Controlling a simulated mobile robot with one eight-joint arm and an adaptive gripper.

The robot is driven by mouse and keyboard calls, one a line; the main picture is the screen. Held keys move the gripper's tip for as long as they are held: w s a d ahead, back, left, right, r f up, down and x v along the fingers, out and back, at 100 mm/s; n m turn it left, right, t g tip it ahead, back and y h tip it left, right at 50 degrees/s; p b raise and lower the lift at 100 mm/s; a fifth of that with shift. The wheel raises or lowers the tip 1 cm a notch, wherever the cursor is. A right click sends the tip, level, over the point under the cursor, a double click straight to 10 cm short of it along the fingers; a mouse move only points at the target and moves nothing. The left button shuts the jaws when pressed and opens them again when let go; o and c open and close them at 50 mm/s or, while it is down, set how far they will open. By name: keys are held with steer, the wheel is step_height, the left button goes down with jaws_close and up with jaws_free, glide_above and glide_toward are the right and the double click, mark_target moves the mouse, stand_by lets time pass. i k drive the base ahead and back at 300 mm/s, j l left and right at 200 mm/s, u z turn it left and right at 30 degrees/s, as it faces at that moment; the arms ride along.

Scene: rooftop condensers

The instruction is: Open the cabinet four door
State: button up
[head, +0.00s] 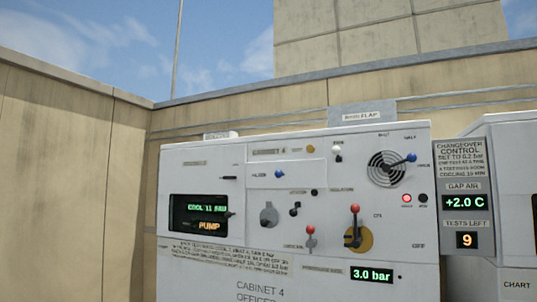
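Cabinet 4 (300,262) is a pale grey metal unit filling the middle and right of the head view. Its lower front carries large "CABINET 4" lettering and is cut off by the bottom edge. I see no open gap in the front, and I cannot tell which panel is the door. A red-tipped lever (355,210) stands upright over a brass disc (359,240). A smaller red-tipped lever (310,231) is to its left. My gripper is not in view.
A dark display (199,215) reads "COOL" and "PUMP". A pressure display (371,274) reads 3.0 bar. A round grille (386,169) has a blue-tipped lever (411,158). A changeover sign (463,158) stands right, above +2.0 C and 9 readouts. A beige wall (70,170) bounds the left.

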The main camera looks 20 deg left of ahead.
mark_target(198, 171)
steer(key=u, duration=1.55)
